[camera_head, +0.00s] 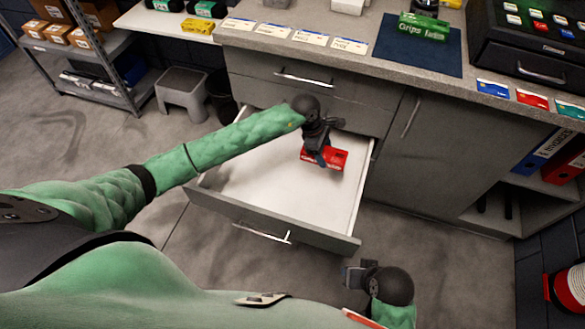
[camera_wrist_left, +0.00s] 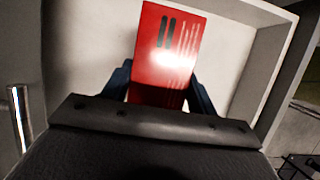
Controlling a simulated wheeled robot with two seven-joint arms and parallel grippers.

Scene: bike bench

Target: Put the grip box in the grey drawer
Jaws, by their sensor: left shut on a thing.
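A red box (camera_head: 331,159) is in my left gripper (camera_head: 318,157), over the white floor of the open grey drawer (camera_head: 275,215). In the left wrist view the red box (camera_wrist_left: 165,50) sits between the two blue fingers, with drawer walls around it. I cannot tell whether it touches the drawer floor. A green box (camera_head: 424,25) lettered "Grips" lies on the counter's blue mat. My right gripper (camera_head: 354,276) is low in front of the drawer's right side; its fingers are too small to read.
The drawer stands pulled out below the grey counter (camera_head: 350,58), and the rest of its floor looks bare. A closed drawer (camera_head: 305,80) is above it. A black case (camera_head: 530,45) stands at the counter's right. A grey stool (camera_head: 182,93) is at the left.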

